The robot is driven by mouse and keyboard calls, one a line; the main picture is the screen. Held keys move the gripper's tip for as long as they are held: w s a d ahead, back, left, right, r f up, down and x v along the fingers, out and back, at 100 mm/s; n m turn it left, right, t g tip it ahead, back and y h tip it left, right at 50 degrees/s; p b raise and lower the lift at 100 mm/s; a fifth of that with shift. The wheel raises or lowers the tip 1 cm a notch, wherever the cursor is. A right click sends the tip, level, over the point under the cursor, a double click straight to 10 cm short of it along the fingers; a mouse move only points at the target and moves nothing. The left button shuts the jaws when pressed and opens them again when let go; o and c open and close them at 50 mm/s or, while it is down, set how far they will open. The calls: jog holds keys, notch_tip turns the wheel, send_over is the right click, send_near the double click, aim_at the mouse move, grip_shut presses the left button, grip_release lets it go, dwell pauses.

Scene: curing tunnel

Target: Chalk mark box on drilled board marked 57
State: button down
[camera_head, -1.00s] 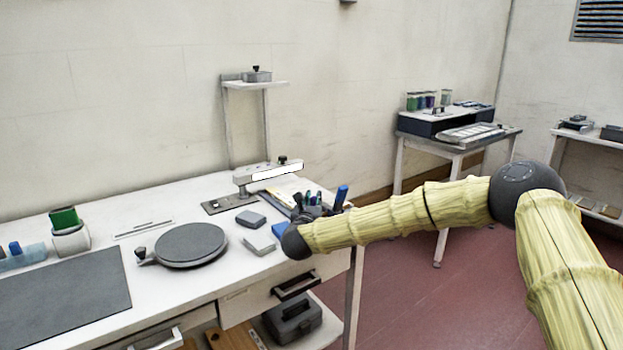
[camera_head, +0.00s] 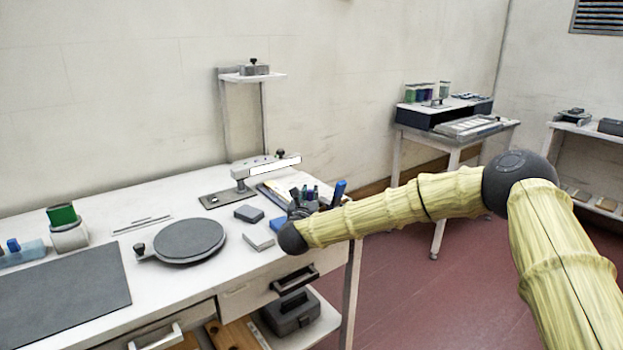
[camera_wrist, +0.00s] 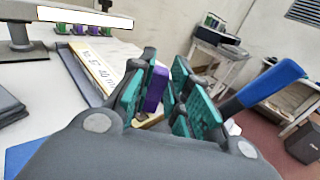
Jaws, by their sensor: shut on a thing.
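My gripper (camera_wrist: 156,86) has teal finger pads shut on a small upright purple piece (camera_wrist: 155,92), which I take to be the chalk. In the head view my gripper (camera_head: 304,198) is at the right end of the white workbench, partly hidden by my arm. A pale, dark-edged board (camera_wrist: 98,68) with dark handwriting lies just left of the fingers in the wrist view. I cannot read the writing surely, and no number 57 or drawn box is clear. The board's near part is hidden behind the gripper.
A blue cylinder (camera_wrist: 272,84) is close right of the gripper. A clamp stand (camera_head: 240,180), a grey block (camera_head: 249,213) and a round grey turntable (camera_head: 188,241) occupy the bench (camera_head: 155,200). A second table (camera_head: 450,140) stands behind at the right.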

jog(key=shift+w+a+r, duration=0.15)
jog(key=shift+w+r, duration=0.15)
jog(key=shift+r, duration=0.35)
jog(key=shift+w+a+r, duration=0.15)
jog(key=shift+w+r, duration=0.1)
jog(key=shift+r, duration=0.35)
jog(key=shift+s+d+r+p, duration=0.1)
jog(key=shift+r+p, duration=0.1)
jog(key=shift+r, duration=1.2)
jog(key=shift+s+d+r+p, duration=0.1)
jog(key=shift+r+p, duration=0.05)
jog(key=shift+r, duration=1.25)
jog(key=shift+a, duration=0.1)
